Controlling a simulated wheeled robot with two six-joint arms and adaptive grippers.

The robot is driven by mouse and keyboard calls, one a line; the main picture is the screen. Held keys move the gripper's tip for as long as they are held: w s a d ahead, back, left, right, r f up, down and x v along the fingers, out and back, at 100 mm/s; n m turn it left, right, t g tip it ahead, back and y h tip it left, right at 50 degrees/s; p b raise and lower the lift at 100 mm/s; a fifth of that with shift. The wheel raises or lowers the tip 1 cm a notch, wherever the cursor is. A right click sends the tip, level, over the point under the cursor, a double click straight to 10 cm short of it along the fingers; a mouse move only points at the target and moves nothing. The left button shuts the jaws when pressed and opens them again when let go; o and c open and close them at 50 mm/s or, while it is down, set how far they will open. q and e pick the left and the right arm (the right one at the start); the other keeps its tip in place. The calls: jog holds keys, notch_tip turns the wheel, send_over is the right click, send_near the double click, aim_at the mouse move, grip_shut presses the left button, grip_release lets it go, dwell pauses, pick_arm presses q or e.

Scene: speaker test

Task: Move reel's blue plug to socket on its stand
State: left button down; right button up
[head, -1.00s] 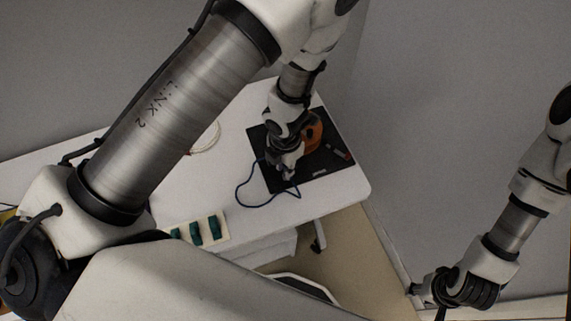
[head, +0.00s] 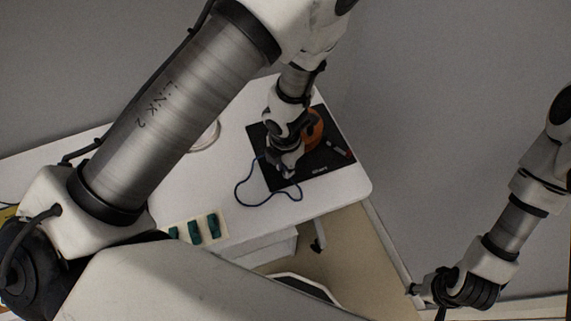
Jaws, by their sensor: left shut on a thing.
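My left gripper (head: 287,168) is over the black mat (head: 281,184) on the white table, shut on the blue plug, which its fingers hide. The plug's blue cable (head: 240,188) runs from beside the gripper in a loop off the mat's left and front edge and back onto it. The orange reel (head: 316,128) stands just behind and right of the gripper, partly hidden by my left wrist. I cannot make out the socket or the stand. My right gripper (head: 420,291) hangs at the lower right, away from the table; its fingers are too small to read.
A pale board with several dark green blocks (head: 195,230) lies at the table's front edge. A round white coil or ring (head: 207,138) lies behind my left arm. The table's right corner (head: 352,185) is bare.

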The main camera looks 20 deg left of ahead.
pick_arm(q)
jog(key=shift+f, duration=0.25)
jog(key=c, duration=1)
grip_release()
jog(key=shift+r, duration=0.1)
notch_tip(320, 180, up, 7)
jog(key=p, duration=0.7)
jog(key=shift+r, duration=0.2)
jog(key=shift+f, duration=0.1)
